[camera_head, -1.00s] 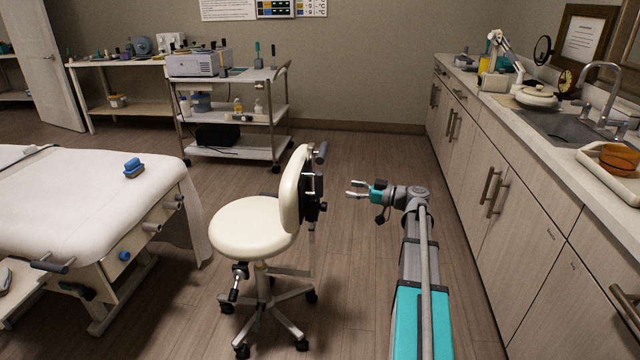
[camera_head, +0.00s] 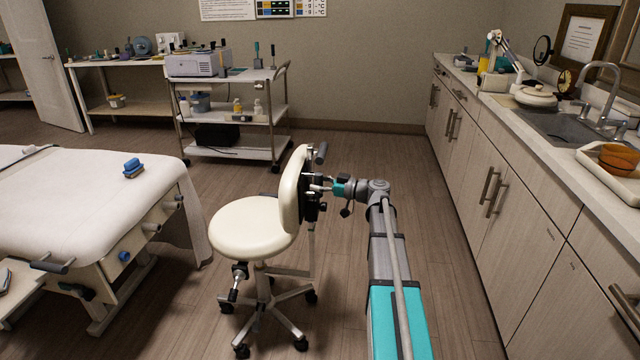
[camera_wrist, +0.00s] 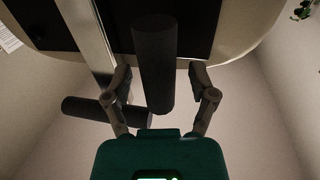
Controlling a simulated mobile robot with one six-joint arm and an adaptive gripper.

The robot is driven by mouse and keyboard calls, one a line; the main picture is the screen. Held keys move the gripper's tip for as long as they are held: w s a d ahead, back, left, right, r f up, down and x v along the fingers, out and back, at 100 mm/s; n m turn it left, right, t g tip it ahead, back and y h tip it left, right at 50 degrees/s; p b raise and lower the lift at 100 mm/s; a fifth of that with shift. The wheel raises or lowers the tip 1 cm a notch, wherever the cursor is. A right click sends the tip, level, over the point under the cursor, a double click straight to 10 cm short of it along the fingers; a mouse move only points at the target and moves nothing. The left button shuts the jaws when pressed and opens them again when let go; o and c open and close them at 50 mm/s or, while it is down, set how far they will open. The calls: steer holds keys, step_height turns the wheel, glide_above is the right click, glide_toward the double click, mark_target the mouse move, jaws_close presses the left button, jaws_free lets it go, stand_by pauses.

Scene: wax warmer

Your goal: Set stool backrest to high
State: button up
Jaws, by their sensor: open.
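The cream stool (camera_head: 252,228) stands on the floor, with its upright backrest (camera_head: 292,190) on the right side of its seat. Dark handles stick out behind the backrest, one near its top (camera_head: 320,153) and one lower. My gripper (camera_head: 318,186) is at the rear of the backrest, at the lower handle's height. In the wrist view, a dark cylindrical handle (camera_wrist: 154,62) lies between the open fingers of my gripper (camera_wrist: 160,88), with gaps on both sides. Another dark handle (camera_wrist: 90,108) lies at the left. The backrest's underside fills the top of that view.
The white-covered treatment bed (camera_head: 90,200) stands left of the stool. A metal trolley (camera_head: 235,150) is behind it. The counter with cabinets (camera_head: 500,190) runs along the right.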

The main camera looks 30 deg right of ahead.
mark_target(319, 172)
steer(key=shift+c, duration=0.3)
jaws_close()
steer(key=shift+r, duration=0.1)
step_height(319, 172, up, 4)
steer(key=p, duration=0.4)
stand_by(0.3)
steer(key=shift+o, duration=0.3)
jaws_free()
steer(key=shift+s+d, duration=0.1)
